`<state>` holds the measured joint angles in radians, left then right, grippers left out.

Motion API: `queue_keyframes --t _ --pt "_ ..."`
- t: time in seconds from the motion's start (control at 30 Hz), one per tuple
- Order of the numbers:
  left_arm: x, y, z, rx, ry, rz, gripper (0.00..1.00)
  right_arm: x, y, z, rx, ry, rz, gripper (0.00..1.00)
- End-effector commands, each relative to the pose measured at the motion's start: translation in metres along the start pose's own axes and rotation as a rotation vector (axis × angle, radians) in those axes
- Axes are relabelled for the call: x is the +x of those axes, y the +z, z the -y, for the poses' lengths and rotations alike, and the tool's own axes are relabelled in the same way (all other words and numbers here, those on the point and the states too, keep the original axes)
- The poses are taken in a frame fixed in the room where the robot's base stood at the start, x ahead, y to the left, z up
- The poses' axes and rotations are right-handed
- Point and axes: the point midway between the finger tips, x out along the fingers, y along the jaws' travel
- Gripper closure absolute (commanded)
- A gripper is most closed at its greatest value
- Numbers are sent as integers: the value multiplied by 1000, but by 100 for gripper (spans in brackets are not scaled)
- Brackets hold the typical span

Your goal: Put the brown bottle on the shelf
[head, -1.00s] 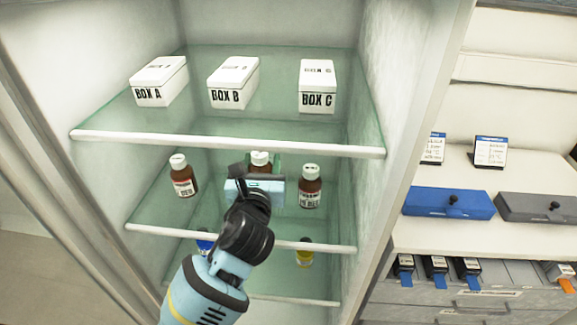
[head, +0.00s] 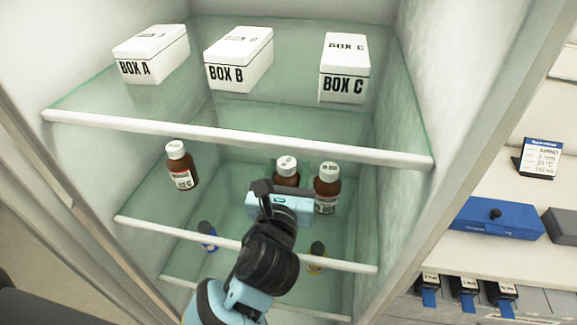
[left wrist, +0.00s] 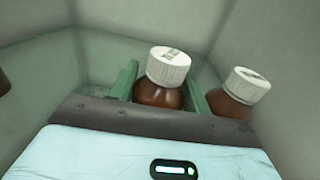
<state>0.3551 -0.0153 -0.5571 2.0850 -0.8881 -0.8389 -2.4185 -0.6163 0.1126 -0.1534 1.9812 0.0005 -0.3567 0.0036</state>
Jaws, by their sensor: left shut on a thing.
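My left gripper (head: 285,182) reaches into the cabinet at the middle glass shelf (head: 225,205). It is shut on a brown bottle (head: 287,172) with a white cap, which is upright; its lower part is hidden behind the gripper. In the left wrist view the held bottle (left wrist: 160,94) stands between the two green fingers (left wrist: 160,85). I cannot tell whether its base touches the shelf. A second brown bottle (head: 327,188) is close on its right, and a third brown bottle (head: 180,165) stands on the shelf at the left. My right gripper is not in view.
White boxes A (head: 151,53), B (head: 239,59) and C (head: 344,68) stand on the upper shelf (head: 240,136). A counter with a blue case (head: 497,218) is at the right.

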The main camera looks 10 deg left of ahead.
Motion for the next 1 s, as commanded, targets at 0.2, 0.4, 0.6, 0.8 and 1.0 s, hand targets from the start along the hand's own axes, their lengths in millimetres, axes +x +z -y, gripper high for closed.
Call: queue_keyframes --t 0.2,0.4,0.6,0.8,1.0 --pt "-2 2 1 0 0 6 84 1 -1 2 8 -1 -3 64" --pt "-1 1 0 0 0 7 84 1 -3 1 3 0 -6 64" --pt "-1 -1 0 -1 1 6 43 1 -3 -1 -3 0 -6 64" --pt "-1 0 0 -1 1 6 43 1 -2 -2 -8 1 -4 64" --pt "0 3 -1 1 0 6 43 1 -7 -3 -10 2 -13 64"
